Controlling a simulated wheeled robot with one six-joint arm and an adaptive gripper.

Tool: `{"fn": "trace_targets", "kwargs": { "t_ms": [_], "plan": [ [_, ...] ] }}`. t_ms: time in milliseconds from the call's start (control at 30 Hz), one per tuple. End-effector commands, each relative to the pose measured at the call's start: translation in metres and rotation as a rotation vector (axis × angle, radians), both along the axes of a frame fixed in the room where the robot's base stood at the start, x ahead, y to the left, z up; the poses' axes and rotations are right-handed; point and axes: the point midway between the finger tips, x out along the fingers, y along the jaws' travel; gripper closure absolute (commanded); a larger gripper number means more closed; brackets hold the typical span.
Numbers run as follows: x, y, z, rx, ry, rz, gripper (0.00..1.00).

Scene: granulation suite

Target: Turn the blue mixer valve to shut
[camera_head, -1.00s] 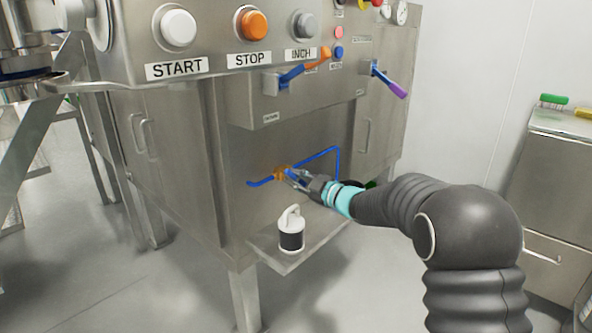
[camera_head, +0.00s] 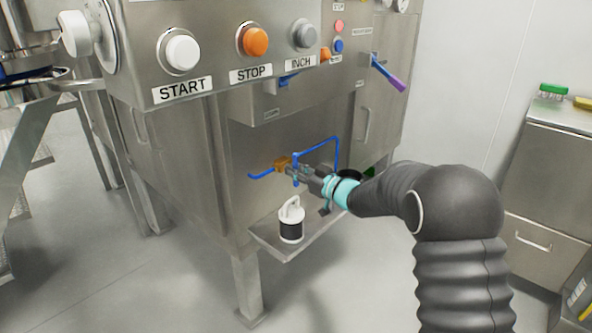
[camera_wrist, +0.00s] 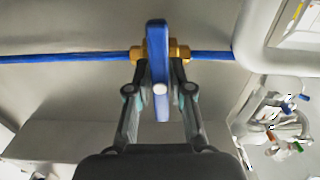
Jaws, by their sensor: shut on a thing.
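The blue mixer valve has a brass body (camera_head: 281,163) on a thin blue pipe (camera_head: 262,174) low on the steel cabinet. Its flat blue handle (camera_wrist: 157,50) stands crosswise to the pipe in the wrist view, where the brass body (camera_wrist: 137,53) shows behind it. In the head view the handle (camera_head: 295,160) looks close to upright, partly covered by my fingers. My gripper (camera_head: 298,172) reaches in from the right and is shut on the handle. In the wrist view my gripper (camera_wrist: 160,89) has one finger on each side of the handle.
A white and black canister (camera_head: 291,222) stands on a shelf just below the valve. A purple-tipped lever (camera_head: 390,76) sticks out above right. START, STOP and INCH buttons (camera_head: 255,42) are higher up. A steel cabinet (camera_head: 555,170) stands at the right.

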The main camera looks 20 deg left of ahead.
Motion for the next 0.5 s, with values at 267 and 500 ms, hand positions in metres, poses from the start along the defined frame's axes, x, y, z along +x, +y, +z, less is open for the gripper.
{"fn": "trace_targets", "kwargs": {
  "t_ms": [267, 500],
  "plan": [
    [-0.0003, 0.0000, -0.0017, 0.017, 0.046, 0.001, 1.00],
    [-0.0004, 0.0001, -0.0018, 0.017, 0.049, 0.001, 1.00]
  ]
}}
